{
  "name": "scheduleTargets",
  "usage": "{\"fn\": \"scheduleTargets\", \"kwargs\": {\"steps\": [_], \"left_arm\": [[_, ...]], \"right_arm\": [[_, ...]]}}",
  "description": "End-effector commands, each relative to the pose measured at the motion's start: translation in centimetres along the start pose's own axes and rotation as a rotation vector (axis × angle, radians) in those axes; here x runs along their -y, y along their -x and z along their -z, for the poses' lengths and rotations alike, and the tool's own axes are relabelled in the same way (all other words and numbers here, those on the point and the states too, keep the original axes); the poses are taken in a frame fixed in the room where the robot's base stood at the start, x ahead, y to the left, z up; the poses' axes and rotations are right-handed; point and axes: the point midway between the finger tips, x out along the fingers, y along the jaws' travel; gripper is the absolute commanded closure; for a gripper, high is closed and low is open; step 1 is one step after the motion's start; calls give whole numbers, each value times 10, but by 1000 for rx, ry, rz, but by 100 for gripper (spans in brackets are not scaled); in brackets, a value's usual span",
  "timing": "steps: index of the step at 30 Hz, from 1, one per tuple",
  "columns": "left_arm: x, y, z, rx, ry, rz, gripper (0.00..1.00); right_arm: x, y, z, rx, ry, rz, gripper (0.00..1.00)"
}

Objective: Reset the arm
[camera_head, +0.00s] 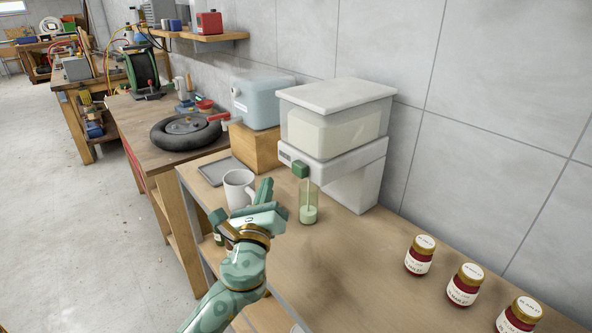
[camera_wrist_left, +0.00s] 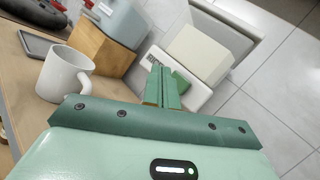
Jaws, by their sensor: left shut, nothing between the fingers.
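My left gripper (camera_head: 266,192) is shut and empty above the wooden table, its arm coming up from the bottom of the head view. In the left wrist view its two green fingers (camera_wrist_left: 162,88) are together with nothing between them. My right gripper is not in view.
A white dispenser (camera_head: 335,120) stands against the wall, beside a blue-grey container (camera_head: 262,98) on a wooden block (camera_head: 255,146). The table's middle front is clear.

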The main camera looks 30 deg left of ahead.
Motion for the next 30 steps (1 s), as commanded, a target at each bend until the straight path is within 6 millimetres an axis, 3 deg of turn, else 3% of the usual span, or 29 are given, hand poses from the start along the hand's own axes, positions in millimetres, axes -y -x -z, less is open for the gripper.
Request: {"fn": "scheduleTargets", "kwargs": {"steps": [22, 26, 30], "left_arm": [[-4, 5, 2, -11, 40, -20, 100], [-34, 45, 18, -80, 308, -184, 100], [-73, 117, 44, -167, 697, -490, 100]], "right_arm": [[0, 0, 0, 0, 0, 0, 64], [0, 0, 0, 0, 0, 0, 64], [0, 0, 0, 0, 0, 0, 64]]}}
